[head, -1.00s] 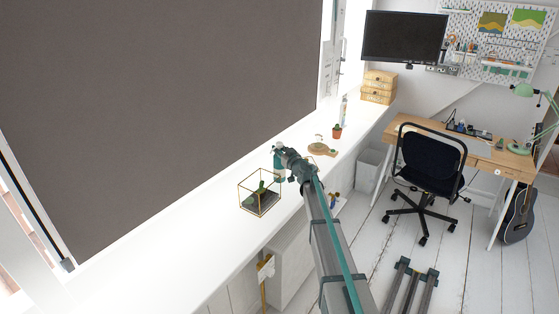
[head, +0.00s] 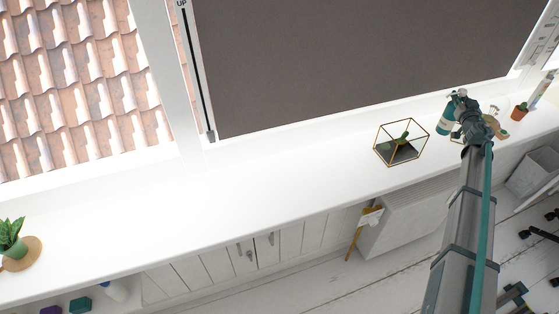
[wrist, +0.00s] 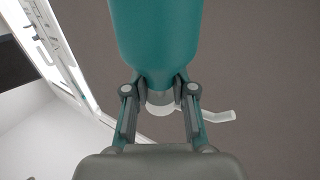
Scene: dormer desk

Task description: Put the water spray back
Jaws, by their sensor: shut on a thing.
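The water spray is a teal bottle with a pale band (head: 445,122), at the right of the head view above the white sill. My gripper (head: 458,106) is shut on it. In the wrist view the teal body (wrist: 155,40) fills the top middle, with my gripper's fingers (wrist: 159,90) on either side of its narrow end. A white nozzle or lever (wrist: 218,116) sticks out to the right below the fingers. Whether the bottle touches the sill cannot be told.
A gold-edged glass terrarium (head: 386,158) stands on the sill left of my gripper. A cactus pot (head: 519,111) is to the right. A potted plant (head: 11,241) sits on a round wooden board (head: 28,257) at far left. The sill (head: 215,200) between is clear.

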